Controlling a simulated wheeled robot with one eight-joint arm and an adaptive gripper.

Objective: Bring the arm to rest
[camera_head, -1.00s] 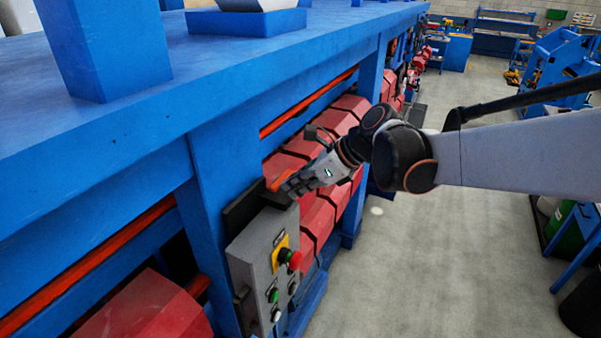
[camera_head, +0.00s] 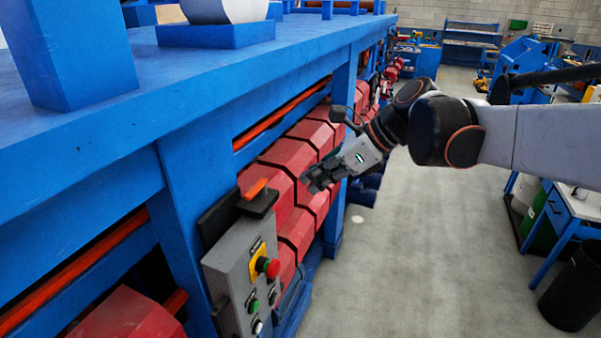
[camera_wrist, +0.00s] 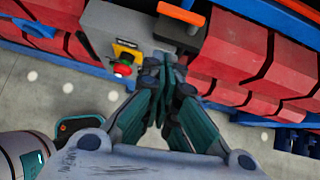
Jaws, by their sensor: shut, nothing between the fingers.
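My arm reaches in from the right in the head view. My gripper (camera_head: 312,182) is shut and empty, in front of the red rollers (camera_head: 288,160) and to the right of the grey control box (camera_head: 243,278). The gripper also shows in the wrist view (camera_wrist: 165,70), its fingers together. In the head view it stands clear of the box and of the orange-handled switch (camera_head: 257,190) on top of it. The red button (camera_head: 268,267) on the box is visible in both views.
A blue machine frame (camera_head: 190,180) with a long blue top fills the left side. Open grey floor (camera_head: 400,250) lies to the right, below my arm. A blue table (camera_head: 575,208) and a black bin (camera_head: 575,295) stand at the far right.

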